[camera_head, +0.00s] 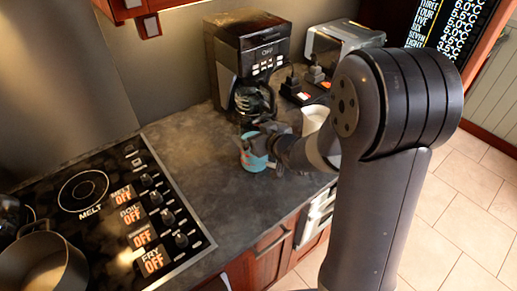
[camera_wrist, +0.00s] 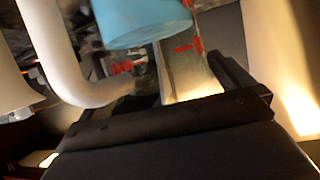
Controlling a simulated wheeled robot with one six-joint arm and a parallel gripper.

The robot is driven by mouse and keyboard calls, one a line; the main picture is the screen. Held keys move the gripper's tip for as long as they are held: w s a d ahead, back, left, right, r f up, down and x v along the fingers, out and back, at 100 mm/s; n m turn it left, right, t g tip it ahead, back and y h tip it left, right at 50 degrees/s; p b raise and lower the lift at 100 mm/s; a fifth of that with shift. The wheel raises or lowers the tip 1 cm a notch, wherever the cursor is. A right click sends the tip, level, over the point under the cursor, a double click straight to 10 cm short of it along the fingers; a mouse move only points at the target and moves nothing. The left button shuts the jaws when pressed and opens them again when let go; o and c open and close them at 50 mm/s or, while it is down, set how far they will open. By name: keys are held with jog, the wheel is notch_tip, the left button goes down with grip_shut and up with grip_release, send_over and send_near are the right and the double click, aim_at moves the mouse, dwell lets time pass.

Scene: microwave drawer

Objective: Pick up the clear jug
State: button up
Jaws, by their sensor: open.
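A clear jug with red markings (camera_wrist: 185,66) shows in the wrist view, just ahead of my gripper and partly covered by a blue cup. I cannot make it out clearly in the head view, where my gripper (camera_head: 268,143) is in front of that spot. The blue cup (camera_head: 254,160) stands beside my gripper on the counter; it also shows large at the top of the wrist view (camera_wrist: 140,20). My gripper is open. A dark finger rises right of the jug in the wrist view. I cannot tell whether the fingers touch the jug.
A white cup (camera_head: 314,118) stands right of my gripper; its curved handle (camera_wrist: 62,55) is close in the wrist view. A coffee maker (camera_head: 248,50) with a glass carafe and a toaster (camera_head: 342,40) stand behind. A stove (camera_head: 105,200) with a pot is left. Counter (camera_head: 195,150) between is clear.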

jog(key=c, duration=1.8)
jog(key=shift+r, duration=0.1)
jog(key=shift+c, duration=0.2)
